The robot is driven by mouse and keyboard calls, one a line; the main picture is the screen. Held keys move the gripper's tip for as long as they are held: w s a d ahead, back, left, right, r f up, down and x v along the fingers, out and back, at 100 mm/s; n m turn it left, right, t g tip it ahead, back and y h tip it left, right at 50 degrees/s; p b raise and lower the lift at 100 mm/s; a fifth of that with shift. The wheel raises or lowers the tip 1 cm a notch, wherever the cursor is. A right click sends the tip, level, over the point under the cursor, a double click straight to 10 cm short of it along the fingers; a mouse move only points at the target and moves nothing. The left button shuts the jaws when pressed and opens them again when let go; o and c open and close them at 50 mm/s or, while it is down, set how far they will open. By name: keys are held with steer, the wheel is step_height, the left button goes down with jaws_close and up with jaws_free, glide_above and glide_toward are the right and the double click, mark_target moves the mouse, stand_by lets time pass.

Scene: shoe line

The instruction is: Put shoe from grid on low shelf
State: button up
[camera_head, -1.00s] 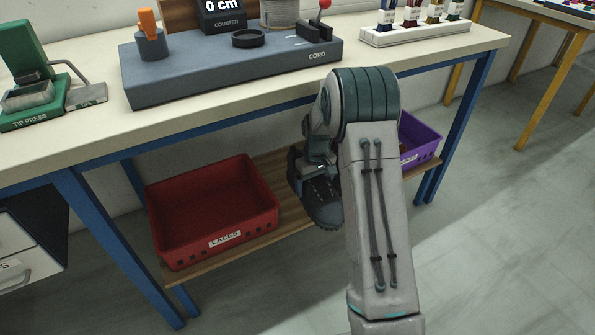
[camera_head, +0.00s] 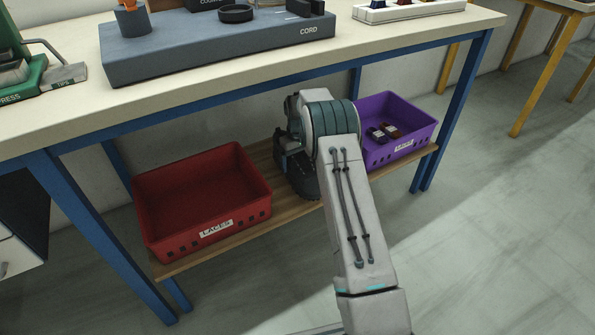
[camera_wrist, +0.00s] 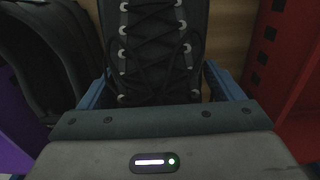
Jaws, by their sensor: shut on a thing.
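A black shoe (camera_head: 299,180) is at the low wooden shelf (camera_head: 291,211) under the bench, in the gap between the two bins; my arm hides much of it in the head view. In the wrist view the shoe (camera_wrist: 155,50) fills the upper middle, with grey eyelets and black laces. My gripper (camera_wrist: 157,90) is shut on the shoe, its blue fingers at both sides. Shelf wood shows close behind the shoe. I cannot tell if its sole touches the shelf.
A red bin (camera_head: 202,200) labelled LACES stands left on the shelf. A purple bin (camera_head: 393,132) with small items stands right. The bench top (camera_head: 408,40) overhangs the shelf. A dark shape (camera_wrist: 40,55) is left of the shoe in the wrist view.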

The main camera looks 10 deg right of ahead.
steer(key=shift+f+b, duration=1.2)
steer(key=shift+f, duration=0.8)
steer(key=shift+r, duration=0.1)
steer(key=o, duration=1.1)
steer(key=shift+f, duration=0.2)
steer(key=shift+r, duration=0.15)
step_height(320, 180, up, 8)
steer(key=p, duration=0.3)
steer(key=shift+f+p, duration=0.25)
steer(key=shift+p, duration=0.05)
